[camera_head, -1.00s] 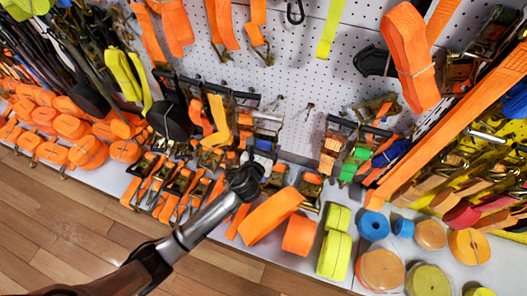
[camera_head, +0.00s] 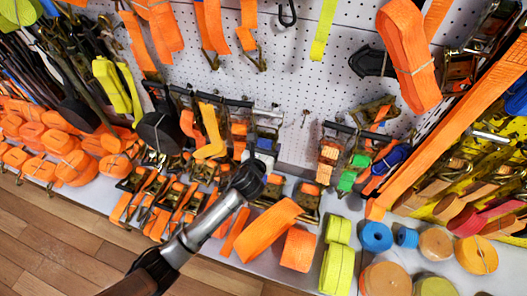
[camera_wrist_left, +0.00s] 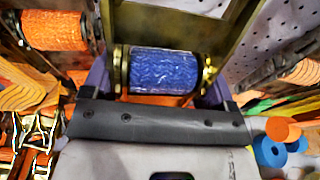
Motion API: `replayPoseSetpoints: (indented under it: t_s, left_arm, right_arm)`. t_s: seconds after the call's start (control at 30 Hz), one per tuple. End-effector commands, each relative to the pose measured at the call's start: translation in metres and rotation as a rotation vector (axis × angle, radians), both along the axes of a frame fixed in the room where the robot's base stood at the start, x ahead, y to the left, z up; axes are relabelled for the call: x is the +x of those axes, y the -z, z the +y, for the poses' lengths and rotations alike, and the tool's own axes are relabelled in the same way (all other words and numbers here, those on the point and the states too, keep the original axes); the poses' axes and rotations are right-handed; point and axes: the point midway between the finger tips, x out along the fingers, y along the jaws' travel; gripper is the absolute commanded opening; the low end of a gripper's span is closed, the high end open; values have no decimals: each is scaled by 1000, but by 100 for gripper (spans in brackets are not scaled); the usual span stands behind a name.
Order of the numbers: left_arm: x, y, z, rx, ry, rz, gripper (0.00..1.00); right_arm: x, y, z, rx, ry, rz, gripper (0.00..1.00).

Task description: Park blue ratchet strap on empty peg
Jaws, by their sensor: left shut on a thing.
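The blue ratchet strap shows in the left wrist view as a blue roll (camera_wrist_left: 163,70) in a metal ratchet frame, between the two fingers of my left gripper (camera_wrist_left: 157,88). In the head view my left gripper (camera_head: 262,160) is at the rack's front, shut on the strap, whose blue (camera_head: 266,143) shows just above it. The strap is close to other hanging ratchets, and I cannot tell whether it touches them. A bare peg (camera_head: 305,117) sticks out of the pegboard up and to the right of the gripper. My right gripper is not in view.
Several orange and yellow straps (camera_head: 209,130) hang left of the gripper. Green and orange ratchets (camera_head: 347,160) hang to its right. Strap rolls (camera_head: 297,249) stand on the white shelf below. Pegboard (camera_head: 300,75) around the bare peg is clear.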

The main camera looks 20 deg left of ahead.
Motion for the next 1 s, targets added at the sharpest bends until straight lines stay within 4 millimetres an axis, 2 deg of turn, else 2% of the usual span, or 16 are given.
replayPoseSetpoints:
  t_s: [0.3,1.0]
  left_arm:
    - [17,0,1,-2,2,-7,20]
    - [28,10,2,-1,2,-7,20]
  right_arm:
    - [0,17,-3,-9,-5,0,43]
    - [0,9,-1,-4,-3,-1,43]
